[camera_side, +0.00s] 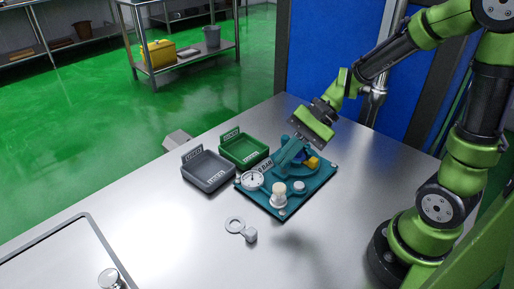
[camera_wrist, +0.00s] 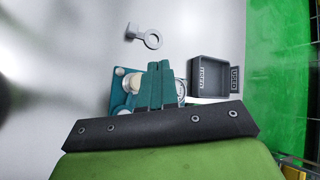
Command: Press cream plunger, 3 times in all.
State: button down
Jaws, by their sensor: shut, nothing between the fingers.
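The cream plunger (camera_side: 278,192) is a pale knob-topped post standing upright near the front corner of a teal base plate (camera_side: 318,182). In the wrist view, the plunger (camera_wrist: 134,84) is left of my fingers and partly hidden. My gripper (camera_side: 281,165) is shut and empty, its teal fingers slanting down over the plate, behind the plunger in the side view and apart from it. In the wrist view, my fingertips (camera_wrist: 159,65) are together. The exact height of the tips above the plate is hard to tell.
A round white gauge (camera_side: 252,180) and a small pale knob (camera_side: 299,187) flank the plunger. A yellow part (camera_side: 313,162) is behind. A grey tray (camera_side: 208,178) and green tray (camera_side: 244,153) stand left. A ring-ended grey piece (camera_side: 236,225) lies in front; bare table surrounds it.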

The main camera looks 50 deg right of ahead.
aim_at(278, 188)
notch_tip(278, 188, up, 4)
jog(key=shift+f, duration=0.15)
jog(key=shift+f, duration=0.15)
jog(key=shift+f, duration=4.3)
jog(key=shift+f, duration=0.1)
jog(key=shift+f, duration=0.3)
jog(key=shift+f, duration=1.05)
jog(key=shift+r, duration=1.5)
